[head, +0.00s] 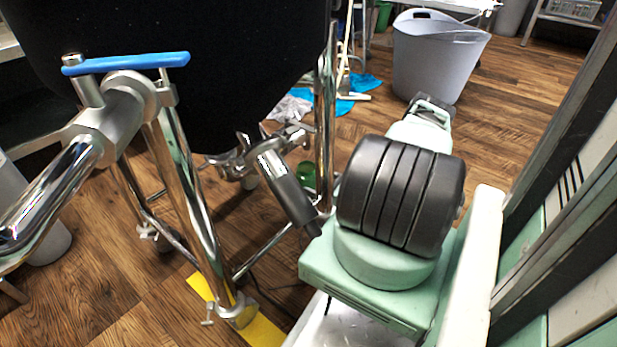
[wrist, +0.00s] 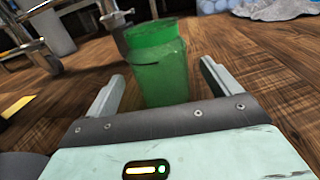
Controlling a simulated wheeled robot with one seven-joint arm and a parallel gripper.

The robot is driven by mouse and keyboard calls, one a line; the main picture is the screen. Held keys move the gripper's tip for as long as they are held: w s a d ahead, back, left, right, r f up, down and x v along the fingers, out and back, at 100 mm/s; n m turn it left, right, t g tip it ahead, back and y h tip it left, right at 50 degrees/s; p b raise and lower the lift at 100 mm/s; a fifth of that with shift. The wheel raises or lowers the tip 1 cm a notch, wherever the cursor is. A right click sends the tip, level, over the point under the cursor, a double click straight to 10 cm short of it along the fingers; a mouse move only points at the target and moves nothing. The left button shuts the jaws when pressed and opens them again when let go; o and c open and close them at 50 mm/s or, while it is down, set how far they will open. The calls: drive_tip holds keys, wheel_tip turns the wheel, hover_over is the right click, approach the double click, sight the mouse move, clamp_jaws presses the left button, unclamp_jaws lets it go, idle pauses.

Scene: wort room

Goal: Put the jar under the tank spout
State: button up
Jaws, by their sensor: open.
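The green jar (wrist: 158,68) stands upright on the wooden floor in the wrist view. My gripper (wrist: 160,78) is open, with one finger on each side of the jar's near space; I cannot tell whether they touch it. In the head view a small part of the green jar (head: 307,174) shows behind metal pipework. The big black tank (head: 200,60) stands on shiny metal legs at the left. A steel pipe with a blue handle (head: 126,63) is in front of it. A grey cylindrical fitting (head: 285,187) slants down below the tank; I cannot tell which part is the spout.
A yellow strip (head: 262,332) lies on the floor by a tank leg. A grey bucket (head: 436,60) stands at the back. Blue cloths (head: 362,83) lie on the floor near it. Tank legs and crossbars crowd the space left of the jar. Open floor lies at the right rear.

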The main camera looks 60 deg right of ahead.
drive_tip(key=s, duration=0.7)
drive_tip(key=shift+s+d+p, duration=0.1)
drive_tip(key=shift+p, duration=0.2)
drive_tip(key=shift+s, duration=0.15)
